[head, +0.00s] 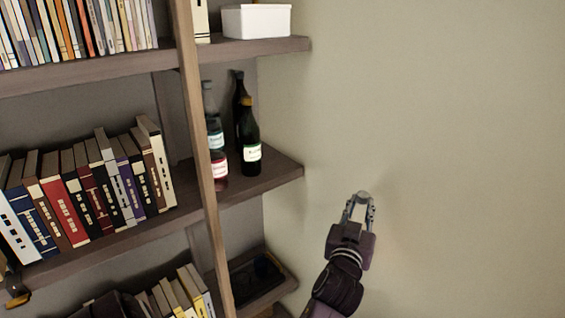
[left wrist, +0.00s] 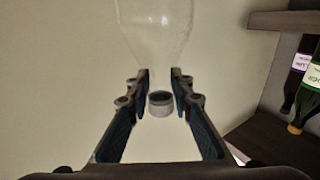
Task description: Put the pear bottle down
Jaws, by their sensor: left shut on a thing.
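My left gripper (head: 359,208) is in front of the bare wall, to the right of the shelves and apart from them. It is shut on the pear bottle, a clear glass bottle whose pale top (head: 362,195) shows between the fingertips in the head view. The rest of it hardly shows against the wall there. In the left wrist view, which is upside down, the bottle's transparent body (left wrist: 156,28) widens away from the fingers (left wrist: 160,78), and a grey ring or cap sits at its neck. My right gripper is not in view.
Dark bottles (head: 249,145) and a red one (head: 219,168) stand on the middle shelf (head: 270,178), with bare shelf at its right front. An upright post (head: 200,130) separates them from books (head: 68,205). A dark tray (head: 255,278) lies lower; a white box (head: 256,21) stands above.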

